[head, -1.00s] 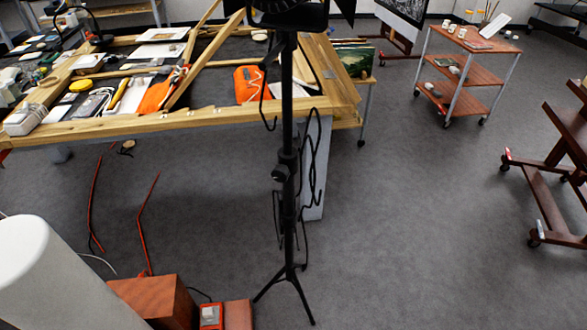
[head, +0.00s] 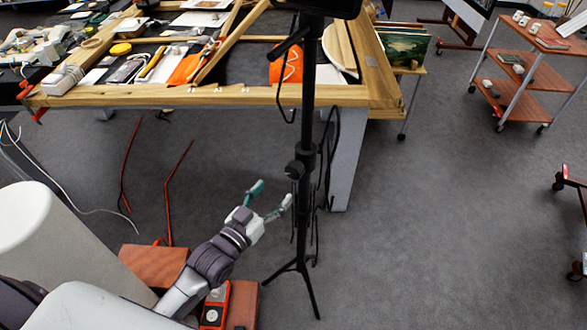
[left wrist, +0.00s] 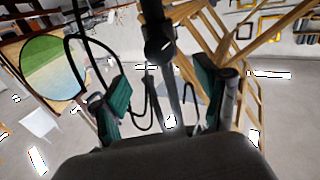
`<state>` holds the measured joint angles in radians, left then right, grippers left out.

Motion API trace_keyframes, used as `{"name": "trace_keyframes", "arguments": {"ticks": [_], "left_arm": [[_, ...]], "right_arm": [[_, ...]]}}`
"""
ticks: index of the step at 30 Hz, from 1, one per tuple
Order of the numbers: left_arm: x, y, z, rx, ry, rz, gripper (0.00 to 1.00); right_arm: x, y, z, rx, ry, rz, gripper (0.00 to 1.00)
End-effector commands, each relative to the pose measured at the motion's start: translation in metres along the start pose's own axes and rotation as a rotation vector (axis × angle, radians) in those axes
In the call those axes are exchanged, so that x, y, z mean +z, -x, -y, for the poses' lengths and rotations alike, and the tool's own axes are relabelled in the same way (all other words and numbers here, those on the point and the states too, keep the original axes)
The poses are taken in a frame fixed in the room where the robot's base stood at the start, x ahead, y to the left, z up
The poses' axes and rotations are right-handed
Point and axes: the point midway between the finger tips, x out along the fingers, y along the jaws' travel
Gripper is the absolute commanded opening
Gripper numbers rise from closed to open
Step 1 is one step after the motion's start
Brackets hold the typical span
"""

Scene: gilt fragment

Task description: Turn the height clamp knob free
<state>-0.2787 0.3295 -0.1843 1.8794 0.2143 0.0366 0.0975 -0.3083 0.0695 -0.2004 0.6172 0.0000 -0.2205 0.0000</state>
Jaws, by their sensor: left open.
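The black light stand (head: 307,110) stands upright on its tripod legs in front of the table. Its height clamp knob (head: 295,170) sticks out to the left of a dark collar halfway up the pole. My left gripper (head: 272,194) is open and empty, just left of and slightly below the knob, its green-padded fingers pointing toward the pole. In the left wrist view, the clamp collar and knob (left wrist: 159,48) show ahead, above and between the open fingers, apart from both pads. My right gripper is in neither view.
A wooden-framed table (head: 210,96) full of tools and orange cloths stands behind the stand. Black cables (head: 327,150) hang close beside the pole. Reddish-brown boxes (head: 155,264) lie on the floor below my arm.

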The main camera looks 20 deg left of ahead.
Motion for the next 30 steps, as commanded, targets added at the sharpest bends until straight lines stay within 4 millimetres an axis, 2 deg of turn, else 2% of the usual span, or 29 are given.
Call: {"name": "trace_keyframes", "arguments": {"ticks": [1, 6, 12, 18, 25, 26, 30], "left_arm": [[-0.004, -0.013, 0.0, -0.001, -0.001, -0.003, 0.74], [-0.003, -0.049, 0.0, 0.0, -0.001, -0.002, 0.74], [-0.001, -0.077, 0.0, 0.0, -0.001, -0.001, 0.74], [0.0, -0.087, 0.0, 0.001, -0.001, 0.001, 0.74], [0.0, -0.087, 0.0, 0.001, -0.001, 0.001, 0.74], [0.0, -0.087, 0.0, 0.001, -0.001, 0.001, 0.72], [0.0, -0.087, 0.0, 0.001, -0.001, 0.001, 0.49]], "right_arm": [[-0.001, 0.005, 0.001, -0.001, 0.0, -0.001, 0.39], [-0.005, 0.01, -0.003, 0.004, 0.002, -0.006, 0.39], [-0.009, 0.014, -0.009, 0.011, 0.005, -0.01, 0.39], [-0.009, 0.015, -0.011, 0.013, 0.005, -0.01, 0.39], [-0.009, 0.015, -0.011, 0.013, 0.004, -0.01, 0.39], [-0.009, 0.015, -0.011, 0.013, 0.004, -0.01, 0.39], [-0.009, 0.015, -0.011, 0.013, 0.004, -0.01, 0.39]]}}
